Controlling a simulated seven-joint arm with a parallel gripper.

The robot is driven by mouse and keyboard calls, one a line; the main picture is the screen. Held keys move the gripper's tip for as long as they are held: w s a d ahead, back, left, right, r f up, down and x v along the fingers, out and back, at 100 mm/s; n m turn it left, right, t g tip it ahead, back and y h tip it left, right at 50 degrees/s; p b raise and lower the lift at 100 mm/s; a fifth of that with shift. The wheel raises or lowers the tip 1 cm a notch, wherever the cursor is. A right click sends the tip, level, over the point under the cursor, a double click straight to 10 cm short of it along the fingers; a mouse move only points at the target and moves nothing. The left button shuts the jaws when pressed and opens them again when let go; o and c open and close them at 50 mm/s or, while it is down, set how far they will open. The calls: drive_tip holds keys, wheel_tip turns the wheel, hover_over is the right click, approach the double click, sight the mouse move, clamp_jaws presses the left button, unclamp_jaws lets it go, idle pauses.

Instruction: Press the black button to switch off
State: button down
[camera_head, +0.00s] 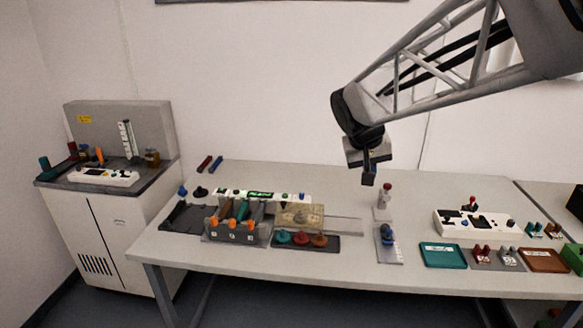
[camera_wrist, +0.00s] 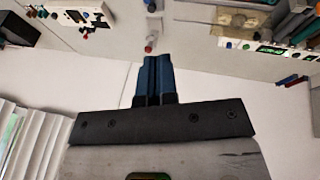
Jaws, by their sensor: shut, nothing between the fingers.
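My gripper (camera_head: 369,181) hangs in the air above the back middle of the table, apart from everything. In the wrist view its two blue fingers (camera_wrist: 155,60) are together and empty. I cannot tell for certain which thing is the black button. A long white panel (camera_head: 293,196) with a lit green display and small buttons stands at the table's middle left; it also shows in the wrist view (camera_wrist: 239,45). A white control box (camera_head: 449,229) with dark parts and a red-topped lever stands at the right. A small round black piece (camera_head: 200,191) sits at the left.
A red-topped post (camera_head: 384,197) and a grey stand with a blue knob (camera_head: 388,247) stand below my gripper. A numbered rack (camera_head: 232,238) and a teal tray (camera_head: 442,256) are near the front. Another white panel (camera_head: 120,179) lies on the left cabinet. The table's back strip is mostly clear.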

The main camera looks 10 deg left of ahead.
drive_tip(key=w+a+f+n+t, duration=0.1)
drive_tip(key=w+a+f, duration=0.1)
drive_tip(key=w+a, duration=0.9)
drive_tip(key=n+t, duration=0.3)
drive_tip(key=t, duration=0.1)
hover_over(234, 191)
wheel_tip(234, 191, down, 17)
drive_tip(key=shift+d+r, duration=0.1)
drive_tip(key=shift+f, duration=4.4)
